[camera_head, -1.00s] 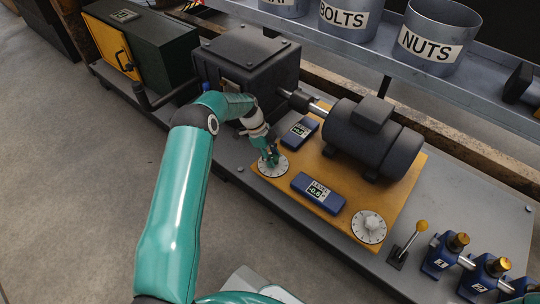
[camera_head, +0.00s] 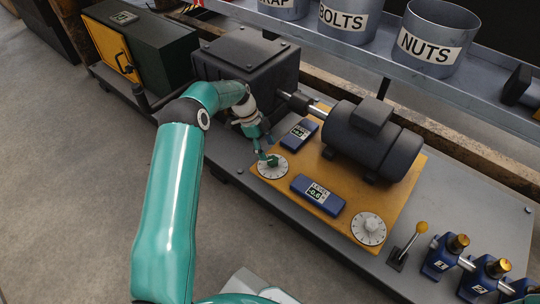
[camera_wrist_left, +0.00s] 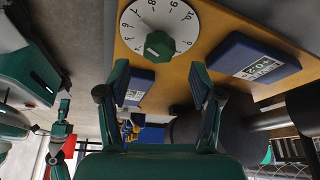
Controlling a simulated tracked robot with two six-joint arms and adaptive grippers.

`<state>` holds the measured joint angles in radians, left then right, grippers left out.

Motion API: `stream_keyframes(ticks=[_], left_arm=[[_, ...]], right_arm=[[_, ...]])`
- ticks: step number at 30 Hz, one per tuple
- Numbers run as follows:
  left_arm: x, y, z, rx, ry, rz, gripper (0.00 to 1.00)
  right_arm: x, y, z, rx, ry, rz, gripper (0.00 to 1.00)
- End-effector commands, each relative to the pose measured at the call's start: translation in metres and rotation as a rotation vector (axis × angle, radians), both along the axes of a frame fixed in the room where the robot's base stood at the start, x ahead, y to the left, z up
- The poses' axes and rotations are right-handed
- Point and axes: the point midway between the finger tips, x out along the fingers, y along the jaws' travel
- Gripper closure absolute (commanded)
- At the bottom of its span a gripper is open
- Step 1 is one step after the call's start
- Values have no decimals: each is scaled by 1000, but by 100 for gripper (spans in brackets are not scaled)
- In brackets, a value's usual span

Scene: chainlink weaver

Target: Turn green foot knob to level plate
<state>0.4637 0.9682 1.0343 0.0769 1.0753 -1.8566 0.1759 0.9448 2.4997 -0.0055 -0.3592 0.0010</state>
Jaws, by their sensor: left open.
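The green foot knob (camera_head: 272,161) sits on a white numbered dial (camera_head: 267,172) at the near left corner of the orange plate (camera_head: 286,185). The knob also shows in the left wrist view (camera_wrist_left: 158,45), ringed by its dial. My left gripper (camera_head: 264,146) is just above and behind the knob in the head view. In the left wrist view its two fingers are spread and empty, with the knob beyond the tips (camera_wrist_left: 159,75). A blue level gauge (camera_head: 318,195) on the plate reads about -0.6. My right gripper is out of view.
A dark motor (camera_head: 372,140) stands on the plate, its shaft (camera_head: 298,101) reaching a dark gearbox (camera_head: 246,62). A second dial with a pale knob (camera_head: 369,228) is at the plate's front right. A yellow-tipped lever (camera_head: 409,246) and blue blocks (camera_head: 440,255) stand right of it.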

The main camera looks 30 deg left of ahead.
Motion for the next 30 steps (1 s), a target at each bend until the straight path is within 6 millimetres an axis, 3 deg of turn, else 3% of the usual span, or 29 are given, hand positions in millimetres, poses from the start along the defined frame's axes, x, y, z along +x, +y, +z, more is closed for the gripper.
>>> stream_keyframes(ticks=[3,10,30], left_arm=[[-2,11,24,3,-3,2,35],[-5,23,54,2,-2,2,35],[-4,24,63,1,-2,-2,35]], right_arm=[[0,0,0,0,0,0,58],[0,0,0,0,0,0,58],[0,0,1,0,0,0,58]])
